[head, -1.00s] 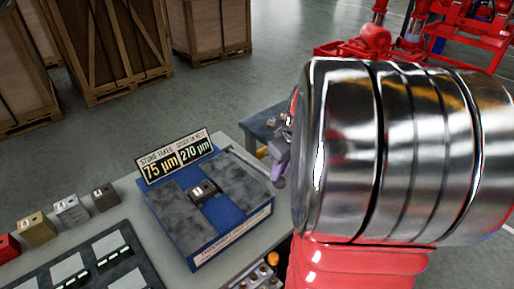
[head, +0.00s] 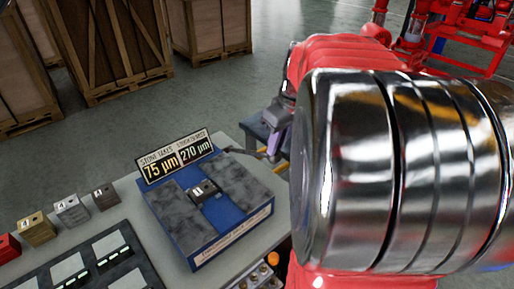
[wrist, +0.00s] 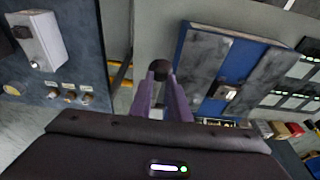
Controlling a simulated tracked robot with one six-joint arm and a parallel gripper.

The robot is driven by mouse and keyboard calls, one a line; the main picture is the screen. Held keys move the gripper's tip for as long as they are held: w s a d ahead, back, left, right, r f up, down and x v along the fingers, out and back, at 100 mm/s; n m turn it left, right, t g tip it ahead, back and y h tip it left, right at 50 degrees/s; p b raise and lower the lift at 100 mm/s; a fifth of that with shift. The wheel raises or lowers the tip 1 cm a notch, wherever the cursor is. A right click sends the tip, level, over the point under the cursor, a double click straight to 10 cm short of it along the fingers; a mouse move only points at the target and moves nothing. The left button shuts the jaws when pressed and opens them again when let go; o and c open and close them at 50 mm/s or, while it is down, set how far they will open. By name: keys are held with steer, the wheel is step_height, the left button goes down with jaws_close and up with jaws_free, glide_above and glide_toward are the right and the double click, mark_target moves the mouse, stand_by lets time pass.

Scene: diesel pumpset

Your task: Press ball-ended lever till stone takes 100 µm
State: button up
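The blue box (head: 207,212), with grey stone-like pads on top, sits on a grey bench. Its sign (head: 176,157) reads 75 µm for what the stone takes and 270 µm beside it. The lever (head: 243,152) sticks out from the box's far right side towards my gripper (head: 273,146). In the wrist view its dark ball end (wrist: 160,69) sits between the tips of my purple fingers (wrist: 161,80), filling the gap. My gripper looks shut on the ball. My silver arm link hides space to its right.
Small numbered blocks (head: 72,209) and a dark tray (head: 90,265) are left of the box. A blue-grey bench with a white switch box (wrist: 38,40) and knobs is at left in the wrist view. Wooden crates (head: 110,45) and red machinery (head: 450,40) stand behind.

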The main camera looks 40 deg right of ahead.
steer(key=shift+w+r, duration=0.25)
steer(key=shift+r, duration=0.8)
steer(key=shift+w+r, duration=0.2)
steer(key=shift+r, duration=0.8)
steer(key=shift+w+r, duration=0.25)
steer(key=shift+r, duration=0.8)
